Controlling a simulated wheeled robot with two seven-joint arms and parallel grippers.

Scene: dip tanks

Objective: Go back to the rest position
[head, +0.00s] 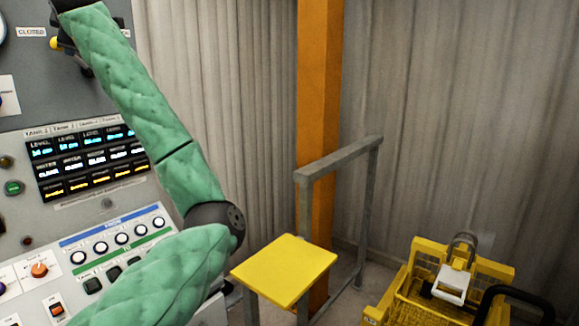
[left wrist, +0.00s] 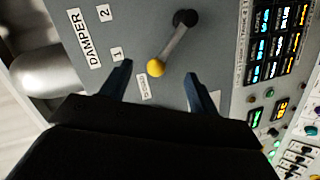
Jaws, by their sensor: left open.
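My left gripper (left wrist: 158,72) is open in the left wrist view, with its two dark blue fingers pointing at the grey panel. A damper lever (left wrist: 178,42) with a yellow ball knob (left wrist: 155,68) shows between and beyond the fingertips. Nothing is clasped; I cannot tell how far the knob is from the fingers. The lever's knob points toward a label that seems to read CLOSED. In the head view the yellow knob (head: 57,43) shows at the upper left, beside my green-sleeved left arm. The gripper itself is not clear there. My right gripper is not in view.
The control panel (head: 12,105) with a lit display (head: 90,160), knobs and buttons fills the left, close behind my arm. A yellow-topped stool (head: 285,270), a grey rail (head: 340,158), an orange post (head: 320,100) and a yellow basket cart (head: 410,310) stand to the right.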

